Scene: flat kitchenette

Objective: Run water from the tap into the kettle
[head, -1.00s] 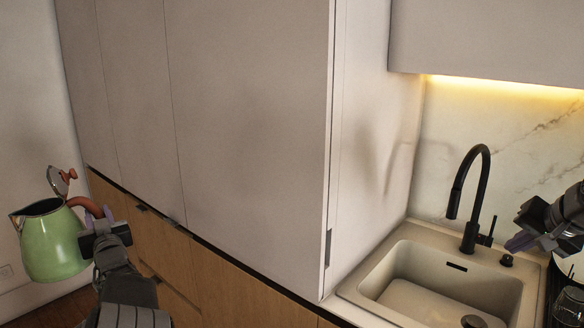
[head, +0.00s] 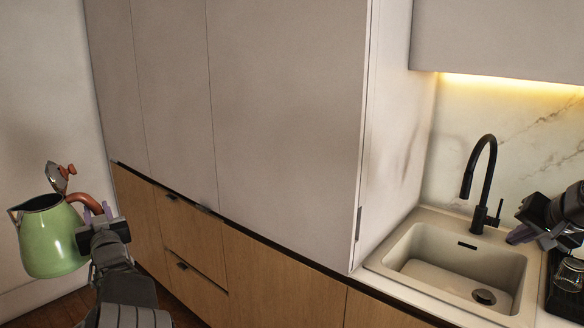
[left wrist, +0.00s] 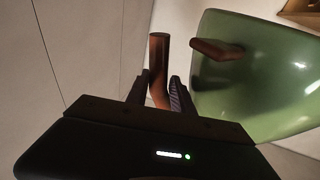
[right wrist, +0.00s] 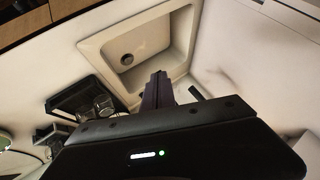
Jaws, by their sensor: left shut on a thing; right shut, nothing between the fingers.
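The green kettle (head: 55,243) is held up at the left of the head view, roughly upright, with its lid (head: 57,178) tilted open. My left gripper (head: 97,222) is shut on its brown handle, which also shows between the fingers in the left wrist view (left wrist: 158,80). The black tap (head: 484,175) arches over the beige sink (head: 425,238) at the right; no water shows. The tap's lever (head: 497,211) stands on its right side. My right gripper (head: 518,236) is shut and empty, just right of the lever. In the right wrist view its fingers (right wrist: 157,92) are together.
A tall pale cabinet (head: 285,120) stands between the kettle and the sink. Wooden drawers (head: 190,235) run below it. A black rack (head: 566,290) with a glass (head: 570,275) sits right of the sink. The basin is empty.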

